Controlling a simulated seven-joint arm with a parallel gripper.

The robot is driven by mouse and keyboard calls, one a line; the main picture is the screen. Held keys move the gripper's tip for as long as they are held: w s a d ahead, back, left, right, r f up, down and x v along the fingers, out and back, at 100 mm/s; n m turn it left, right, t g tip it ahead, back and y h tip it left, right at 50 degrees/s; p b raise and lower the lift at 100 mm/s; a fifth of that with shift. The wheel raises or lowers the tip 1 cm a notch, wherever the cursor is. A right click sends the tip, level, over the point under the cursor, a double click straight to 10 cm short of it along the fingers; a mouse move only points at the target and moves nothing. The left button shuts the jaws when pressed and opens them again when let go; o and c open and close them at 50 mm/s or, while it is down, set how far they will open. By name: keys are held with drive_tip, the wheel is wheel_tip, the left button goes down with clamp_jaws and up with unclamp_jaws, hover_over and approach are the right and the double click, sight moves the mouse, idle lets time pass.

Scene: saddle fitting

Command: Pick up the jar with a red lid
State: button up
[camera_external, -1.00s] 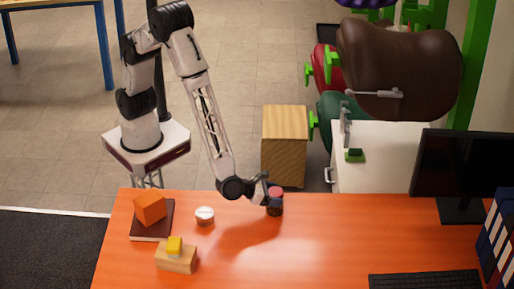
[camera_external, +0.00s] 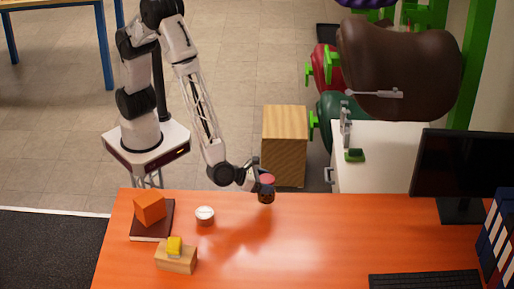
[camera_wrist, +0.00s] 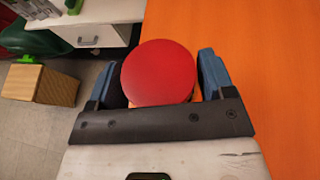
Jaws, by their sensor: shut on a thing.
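The jar with a red lid (camera_external: 266,181) is in my gripper (camera_external: 256,182) in the external view, near the back edge of the orange table. The jar has a dark body below the red lid and appears raised above the table. In the wrist view the round red lid (camera_wrist: 158,72) fills the space between the two blue-grey fingers of my gripper (camera_wrist: 158,85), which are shut on the jar. The jar's body is mostly hidden under the lid there.
On the orange table (camera_external: 300,250) stand a white-lidded jar (camera_external: 205,214), an orange cube (camera_external: 149,207) on a dark book (camera_external: 165,222), and a wooden block (camera_external: 176,259) with a yellow piece (camera_external: 174,244). A monitor (camera_external: 463,165) and keyboard (camera_external: 425,281) are at right. The table's middle is clear.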

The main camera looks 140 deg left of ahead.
drive_tip(key=s+d+r, duration=0.1)
drive_tip(key=s, duration=1)
drive_tip(key=shift+s, duration=0.3)
drive_tip(key=shift+d+r, duration=0.1)
drive_tip(key=shift+d, duration=0.1)
